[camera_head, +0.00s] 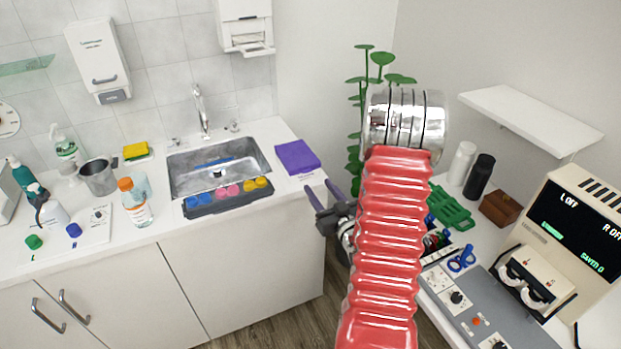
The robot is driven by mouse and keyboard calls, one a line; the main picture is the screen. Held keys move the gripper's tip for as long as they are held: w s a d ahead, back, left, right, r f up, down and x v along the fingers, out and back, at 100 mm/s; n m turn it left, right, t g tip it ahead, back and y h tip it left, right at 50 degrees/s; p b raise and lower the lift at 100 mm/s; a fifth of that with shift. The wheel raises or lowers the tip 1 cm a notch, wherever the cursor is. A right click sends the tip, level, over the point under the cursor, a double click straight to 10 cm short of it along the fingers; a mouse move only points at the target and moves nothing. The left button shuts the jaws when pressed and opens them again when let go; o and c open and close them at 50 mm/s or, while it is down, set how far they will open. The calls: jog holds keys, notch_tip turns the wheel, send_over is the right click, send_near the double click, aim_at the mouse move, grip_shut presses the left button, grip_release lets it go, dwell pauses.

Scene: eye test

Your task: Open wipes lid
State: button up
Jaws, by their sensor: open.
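I cannot make out a wipes container or its lid for certain in the head view. A flat purple item (297,156) lies on the counter right of the sink; I cannot tell if it is a cloth or a pack. My gripper (319,190) is open, with purple fingers, just off the counter's right end, below and right of the purple item. It appears empty and apart from that item. My red ribbed arm hides part of the right-hand bench and the floor.
The sink (243,160) has a tray of coloured items (228,197) at its front. Bottles and a metal cup (98,177) crowd the left counter. A plant (356,120) stands behind my arm. A control console (575,235) and dark bottle (480,176) stand at right.

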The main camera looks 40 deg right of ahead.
aim_at(308, 173)
jog(key=x, duration=0.6)
jog(key=shift+w+d, duration=0.1)
jog(key=shift+w, duration=0.2)
jog(key=shift+c, duration=0.2)
grip_shut()
